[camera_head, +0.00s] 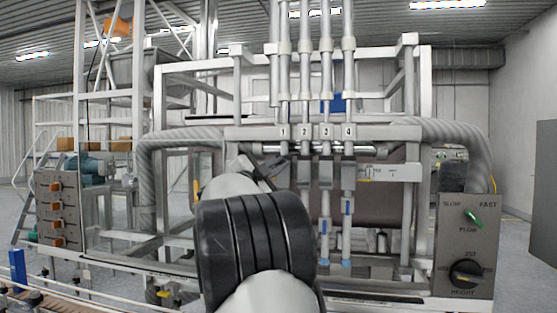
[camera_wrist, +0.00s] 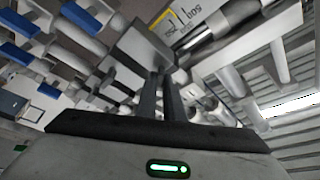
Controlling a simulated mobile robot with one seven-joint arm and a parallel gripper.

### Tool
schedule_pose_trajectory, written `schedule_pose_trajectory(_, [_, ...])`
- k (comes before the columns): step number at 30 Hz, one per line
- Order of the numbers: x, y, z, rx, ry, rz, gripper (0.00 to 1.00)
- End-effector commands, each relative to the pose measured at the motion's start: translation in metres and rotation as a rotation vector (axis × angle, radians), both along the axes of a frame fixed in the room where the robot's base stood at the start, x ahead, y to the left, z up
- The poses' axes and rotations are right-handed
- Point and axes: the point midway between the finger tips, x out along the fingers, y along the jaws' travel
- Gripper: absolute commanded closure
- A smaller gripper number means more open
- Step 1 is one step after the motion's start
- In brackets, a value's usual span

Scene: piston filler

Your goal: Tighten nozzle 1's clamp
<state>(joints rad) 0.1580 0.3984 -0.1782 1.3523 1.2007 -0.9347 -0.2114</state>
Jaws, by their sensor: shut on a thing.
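The nozzle station stands ahead in the head view, with a plate marked 1 to 4 under white pipes. Nozzle 1 (camera_head: 283,131) is the leftmost; its lower part is hidden behind my arm. My gripper (camera_head: 270,170) is just below the number 1, small and partly covered by my wrist. In the wrist view my gripper (camera_wrist: 160,74) has its two dark fingers close together against a grey block (camera_wrist: 138,52). They are shut on what appears to be nozzle 1's clamp; the held part is mostly hidden between the fingertips.
Nozzle blocks 2 (camera_head: 304,172) and 4 (camera_head: 348,176) hang close to the right of my gripper. A horizontal rail (camera_head: 365,150) crosses just above them. A control panel (camera_head: 467,245) with a green switch and black dial stands at right. Ribbed hoses (camera_head: 150,180) flank the frame.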

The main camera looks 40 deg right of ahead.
Motion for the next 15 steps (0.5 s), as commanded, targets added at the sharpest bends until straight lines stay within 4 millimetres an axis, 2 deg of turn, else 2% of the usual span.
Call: schedule_pose_trajectory(15, [0.0008, 0.0008, 0.0052, 0.297, -0.348, 0.0, 1.0])
